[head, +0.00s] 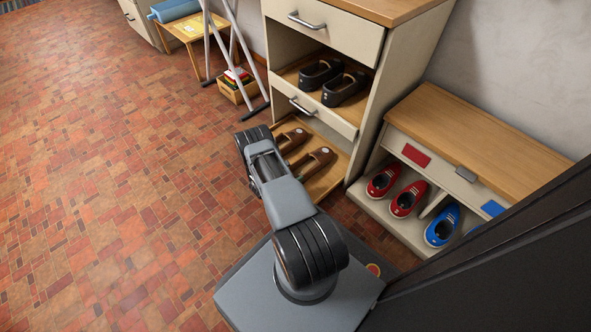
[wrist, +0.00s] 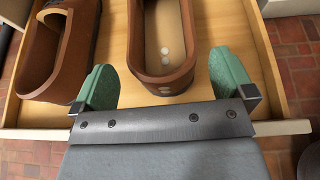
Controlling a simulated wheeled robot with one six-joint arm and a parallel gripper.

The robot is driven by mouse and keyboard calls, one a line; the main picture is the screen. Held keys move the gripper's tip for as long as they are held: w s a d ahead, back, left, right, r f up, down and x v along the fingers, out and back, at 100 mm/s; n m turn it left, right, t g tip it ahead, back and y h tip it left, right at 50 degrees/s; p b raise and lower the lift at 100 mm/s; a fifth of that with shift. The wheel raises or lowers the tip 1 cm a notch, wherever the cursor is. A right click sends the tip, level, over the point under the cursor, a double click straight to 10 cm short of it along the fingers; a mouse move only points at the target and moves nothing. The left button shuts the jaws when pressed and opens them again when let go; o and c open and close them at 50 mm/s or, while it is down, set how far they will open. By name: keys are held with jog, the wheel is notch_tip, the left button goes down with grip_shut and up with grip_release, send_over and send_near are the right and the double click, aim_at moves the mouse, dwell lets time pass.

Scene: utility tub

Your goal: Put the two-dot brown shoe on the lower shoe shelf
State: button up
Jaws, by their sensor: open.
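The two-dot brown shoe (wrist: 163,80) is in the middle of the wrist view, heel toward me, with two pale dots on its insole and another pale mark on the outside of its heel. My gripper (wrist: 166,75) is open, its green fingers on either side of that heel with a gap at each side. Another brown shoe (wrist: 58,58) lies to its left, partly cut off. Both rest on a low wooden shelf or tray (wrist: 288,50).
Above, black shoes (head: 343,88) stand in an open compartment of the cabinet (head: 340,38). At right a bench (head: 478,130) holds red shoes (head: 406,200) and blue shoes (head: 441,226). A small crate (head: 236,90) stands at the back. The tiled floor at left is clear.

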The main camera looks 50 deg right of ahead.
jog(key=p+v, duration=0.2)
jog(key=v, duration=0.6)
jog(key=w+a+r+m+g+y, duration=0.1)
jog(key=a+r+m, duration=0.15)
jog(key=r, duration=0.55)
jog(key=w+a+r+m+g+y, duration=0.15)
jog(key=r+m, duration=0.25)
jog(key=r, duration=0.5)
jog(key=a+r+m+g+y, duration=0.1)
jog(key=a+r+m+y, duration=0.15)
jog(key=r, duration=0.55)
jog(key=s+a+r+m+t+y, duration=0.3)
jog(key=s+a+r, duration=0.3)
jog(key=a+r, duration=0.2)
jog(key=s+a+r+m+t+y, duration=0.3)
jog(key=s+a+r+m+y, duration=0.2)
jog(key=s+a+r, duration=0.2)
jog(key=shift+a+r+m, duration=0.3)
jog(key=shift+a+r, duration=0.75)
jog(key=shift+r, duration=1.15)
jog(key=shift+t, duration=0.25)
